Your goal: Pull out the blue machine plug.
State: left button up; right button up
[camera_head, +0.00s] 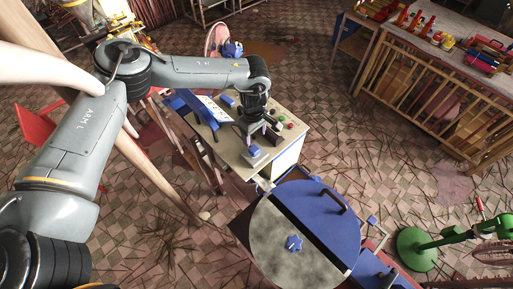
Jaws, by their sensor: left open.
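The blue machine has a beige control top (222,150) with buttons on it and a large round drum with a blue half lid (316,212). My left gripper (260,136) points down over the beige top, with its fingers apart and nothing visible between them. A small blue block (254,151) sits on the top just below the fingertips; I cannot tell whether it is the plug or whether the fingers touch it. Another blue piece (232,49) lies behind my arm beside a pink round thing. My right gripper is out of view.
A green machine (417,247) stands at the lower right. A wooden slatted table (430,90) with coloured bottles and tools is at the upper right. Tiled floor strewn with sticks lies between. Red panels (36,122) and a pale beam are on the left.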

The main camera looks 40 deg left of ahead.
aim_at(254, 149)
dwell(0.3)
pick_arm(q)
jog(key=shift+f, duration=0.1)
jog(key=shift+f+b, duration=0.65)
jog(key=shift+f, duration=0.05)
notch_tip(254, 149, down, 8)
jog(key=b, duration=0.5)
jog(key=shift+r, duration=0.25)
dwell(0.7)
jog(key=shift+c, duration=0.2)
